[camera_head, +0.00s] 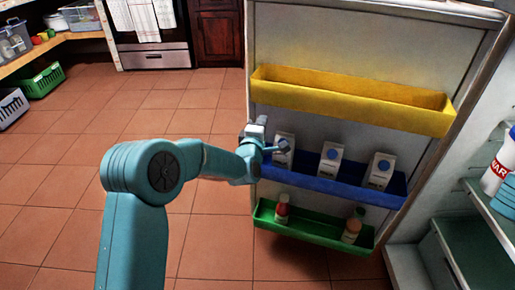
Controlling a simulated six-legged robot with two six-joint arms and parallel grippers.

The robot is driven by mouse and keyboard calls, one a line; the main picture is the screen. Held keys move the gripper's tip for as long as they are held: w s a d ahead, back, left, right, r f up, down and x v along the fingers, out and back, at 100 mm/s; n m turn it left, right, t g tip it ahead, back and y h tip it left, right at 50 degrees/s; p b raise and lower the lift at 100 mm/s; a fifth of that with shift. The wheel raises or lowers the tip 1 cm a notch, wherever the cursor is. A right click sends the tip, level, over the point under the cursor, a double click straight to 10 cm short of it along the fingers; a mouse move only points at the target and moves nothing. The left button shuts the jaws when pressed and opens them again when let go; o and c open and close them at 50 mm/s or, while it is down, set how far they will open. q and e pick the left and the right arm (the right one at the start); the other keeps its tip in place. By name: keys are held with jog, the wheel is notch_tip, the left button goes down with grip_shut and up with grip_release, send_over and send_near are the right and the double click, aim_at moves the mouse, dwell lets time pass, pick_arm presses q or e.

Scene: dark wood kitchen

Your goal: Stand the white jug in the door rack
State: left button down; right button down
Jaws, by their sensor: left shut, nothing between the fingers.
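The open fridge door holds a yellow rack (350,100) on top, a blue rack (335,183) in the middle and a green rack (305,230) at the bottom. A white container with a red label (495,172), possibly the jug, stands on a fridge shelf at the right edge, partly cut off. My left gripper (277,147) is shut and empty, in front of the left carton and partly covering it. My right gripper is out of view.
The yellow rack looks empty. The green rack holds a red bottle (282,208) and other bottles (353,226) at its right end. A blue item (505,198) sits by the fridge shelf's edge. Open tiled floor (60,200) lies left; crates (40,82) stand beyond.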

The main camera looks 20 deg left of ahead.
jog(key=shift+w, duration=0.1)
pick_arm(q)
jog(key=s+p, duration=0.1)
jog(key=s, duration=0.8)
jog(key=shift+s+d+f, duration=0.2)
jog(key=shift+s+d, duration=0.2)
jog(key=shift+d, duration=0.05)
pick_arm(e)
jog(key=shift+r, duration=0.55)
